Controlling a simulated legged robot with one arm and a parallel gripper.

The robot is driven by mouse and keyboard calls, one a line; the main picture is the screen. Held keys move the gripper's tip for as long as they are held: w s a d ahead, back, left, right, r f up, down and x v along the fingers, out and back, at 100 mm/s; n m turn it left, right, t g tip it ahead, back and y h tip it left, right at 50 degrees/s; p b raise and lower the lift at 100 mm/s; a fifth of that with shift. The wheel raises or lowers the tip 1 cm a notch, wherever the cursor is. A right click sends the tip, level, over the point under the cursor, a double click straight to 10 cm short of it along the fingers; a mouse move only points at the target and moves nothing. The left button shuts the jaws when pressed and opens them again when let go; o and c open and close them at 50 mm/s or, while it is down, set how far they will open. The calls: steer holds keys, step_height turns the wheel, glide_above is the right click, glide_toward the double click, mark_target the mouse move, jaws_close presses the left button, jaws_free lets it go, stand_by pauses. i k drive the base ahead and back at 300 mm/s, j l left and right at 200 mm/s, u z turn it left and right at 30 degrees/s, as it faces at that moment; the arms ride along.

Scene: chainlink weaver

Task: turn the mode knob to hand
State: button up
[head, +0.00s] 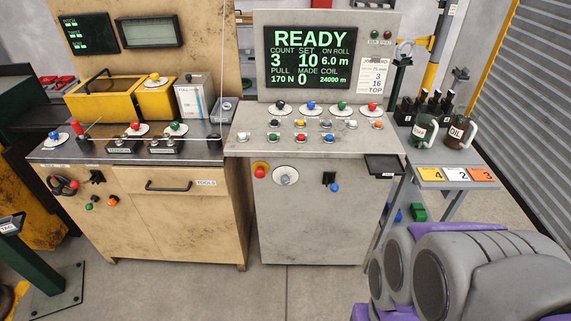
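The control console (312,222) stands in the middle of the head view, with a sloped panel on top. On its front face is a round pale dial with a small knob (285,176), beside a red button on a yellow base (260,171). On the sloped panel are several round white dials with coloured knobs: black (281,105), blue (311,105), green (342,106) and red (375,109). The labels are too small to read, so I cannot tell which is the mode knob or where it points. My gripper is not in view; grey and purple parts of my arm fill the lower right.
A display (311,57) above the console reads READY. A tan cabinet (185,216) with a steel worktop adjoins on the left. A side table with oil jugs (458,132) and numbered coloured cards (455,174) stands right. The floor before the console is clear.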

mark_target(284, 180)
steer(key=l+u, duration=0.1)
steer(key=u, duration=0.3)
steer(key=l+u, duration=0.15)
steer(key=u, duration=0.3)
steer(key=l+u, duration=0.15)
steer(key=u, duration=0.25)
steer(key=l+u, duration=0.15)
steer(key=u, duration=0.25)
